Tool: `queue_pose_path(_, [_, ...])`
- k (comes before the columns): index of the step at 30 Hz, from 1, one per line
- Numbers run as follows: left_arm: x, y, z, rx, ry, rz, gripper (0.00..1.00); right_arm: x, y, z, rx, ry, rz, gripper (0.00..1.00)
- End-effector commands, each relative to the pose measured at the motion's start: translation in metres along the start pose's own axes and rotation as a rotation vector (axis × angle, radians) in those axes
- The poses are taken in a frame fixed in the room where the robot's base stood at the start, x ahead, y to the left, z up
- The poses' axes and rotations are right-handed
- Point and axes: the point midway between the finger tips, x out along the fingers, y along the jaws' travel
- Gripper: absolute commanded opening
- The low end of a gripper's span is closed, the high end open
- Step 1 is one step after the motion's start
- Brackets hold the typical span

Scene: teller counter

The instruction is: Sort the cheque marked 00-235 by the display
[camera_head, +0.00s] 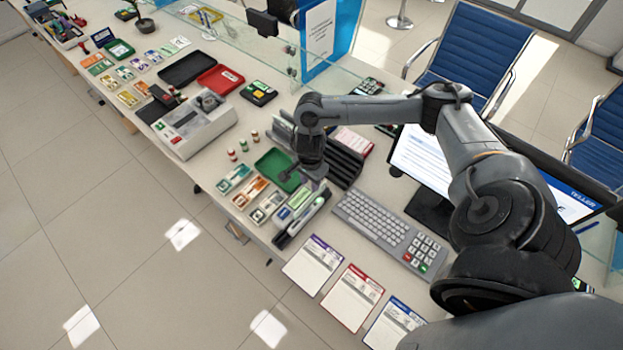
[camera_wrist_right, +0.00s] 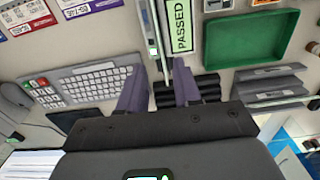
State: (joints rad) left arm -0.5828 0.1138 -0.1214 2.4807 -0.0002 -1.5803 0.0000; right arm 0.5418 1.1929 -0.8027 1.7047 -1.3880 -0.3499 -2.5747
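Three white sheets with coloured headers lie along the counter's front edge in the head view: purple (camera_head: 313,265), red (camera_head: 352,297) and blue (camera_head: 397,325). I cannot read 00-235 on any of them. Part of the purple-headed sheet (camera_wrist_right: 88,6) and the red-headed one (camera_wrist_right: 28,14) show in the right wrist view. The display (camera_head: 425,155) stands behind the keyboard, partly hidden by my right arm. My right gripper (camera_head: 308,172) is above the counter beside the black rack (camera_head: 343,162). In the wrist view its fingers (camera_wrist_right: 158,88) are apart, with nothing held between them. My left gripper is not in view.
A grey keyboard (camera_head: 372,220) and number pad (camera_head: 425,252) lie right of my gripper. A green tray (camera_head: 277,165) and a PASSED label (camera_wrist_right: 180,26) are close by. A grey machine (camera_head: 195,125) stands further left. A glass screen runs behind the counter.

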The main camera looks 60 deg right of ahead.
Motion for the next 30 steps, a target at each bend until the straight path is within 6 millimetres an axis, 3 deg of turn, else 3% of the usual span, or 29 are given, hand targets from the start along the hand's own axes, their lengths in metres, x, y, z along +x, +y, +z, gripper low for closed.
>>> queue_pose_path(9, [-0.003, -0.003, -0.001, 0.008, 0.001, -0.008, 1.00, 0.050, 0.002, 0.001, 0.002, -0.001, 0.004, 0.33])
queue_pose_path(15, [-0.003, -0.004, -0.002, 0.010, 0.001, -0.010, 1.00, 0.074, 0.001, 0.001, 0.001, 0.000, 0.003, 0.33])
queue_pose_path(30, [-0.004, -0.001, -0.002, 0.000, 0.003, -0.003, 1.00, 0.087, 0.001, 0.000, -0.001, 0.000, 0.001, 0.33])
